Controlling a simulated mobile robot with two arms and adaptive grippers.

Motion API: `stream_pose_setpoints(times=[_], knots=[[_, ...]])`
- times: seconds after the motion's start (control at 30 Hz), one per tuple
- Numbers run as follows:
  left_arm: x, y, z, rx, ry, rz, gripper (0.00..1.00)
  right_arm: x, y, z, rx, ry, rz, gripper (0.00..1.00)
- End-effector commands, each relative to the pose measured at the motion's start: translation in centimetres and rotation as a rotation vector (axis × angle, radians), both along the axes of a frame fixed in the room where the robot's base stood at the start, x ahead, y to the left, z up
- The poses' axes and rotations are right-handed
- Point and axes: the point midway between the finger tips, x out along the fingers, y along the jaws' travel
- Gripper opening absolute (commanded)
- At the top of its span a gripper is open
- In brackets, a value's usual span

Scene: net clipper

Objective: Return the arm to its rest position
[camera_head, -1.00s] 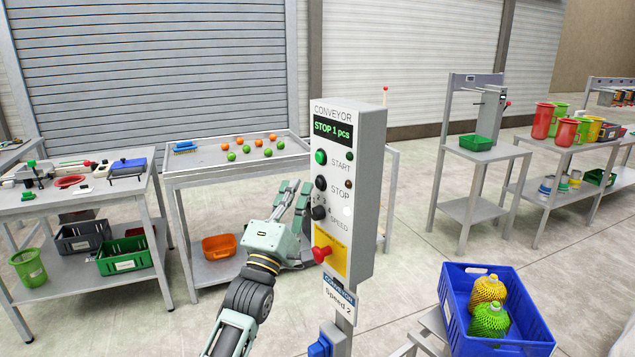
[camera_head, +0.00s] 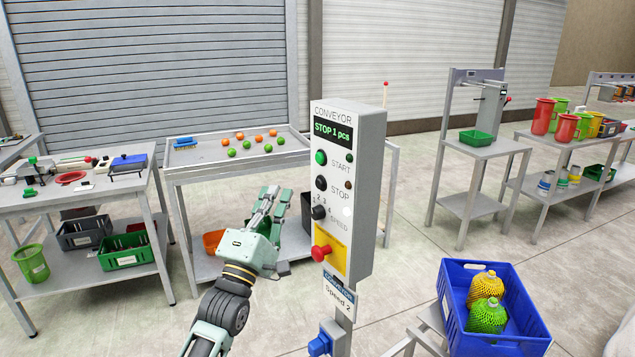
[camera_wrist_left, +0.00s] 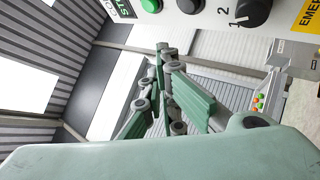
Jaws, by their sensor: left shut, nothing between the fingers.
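My left gripper (camera_head: 268,205) is left of the conveyor control box (camera_head: 340,190), clear of its buttons. The gripper is shut and empty, with its fingers pointing up and away in the head view. In the left wrist view its green fingers (camera_wrist_left: 168,85) come together in the middle. The box display reads "STOP 1 pcs". A green start button (camera_head: 321,158), a black stop button (camera_head: 321,183), a black speed knob (camera_head: 319,212) and a red emergency button (camera_head: 321,253) are on its face. My right gripper is not in view.
A table (camera_head: 185,176) with orange and green balls stands behind my gripper. A tool table (camera_head: 85,205) is at the left. A blue crate (camera_head: 510,338) with yellow and green netted items is at the lower right. Open floor lies between the control box and the right tables.

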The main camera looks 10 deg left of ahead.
Motion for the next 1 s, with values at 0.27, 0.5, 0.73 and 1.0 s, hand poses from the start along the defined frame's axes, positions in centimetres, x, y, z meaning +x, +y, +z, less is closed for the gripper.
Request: stream_pose_setpoints(times=[0.27,0.5,0.73,1.0], knots=[[0.0,0.0,0.0,0.0,0.0,0.0,0.0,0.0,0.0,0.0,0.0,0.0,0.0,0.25],[0.0,0.0,0.0,0.0,0.0,0.0,0.0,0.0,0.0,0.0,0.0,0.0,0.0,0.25],[1.2,0.1,-5.8,0.086,0.103,0.055,0.0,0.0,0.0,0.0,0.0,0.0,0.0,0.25],[0.9,0.3,-25.7,0.443,0.442,0.173,0.0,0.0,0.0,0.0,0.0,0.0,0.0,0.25]])
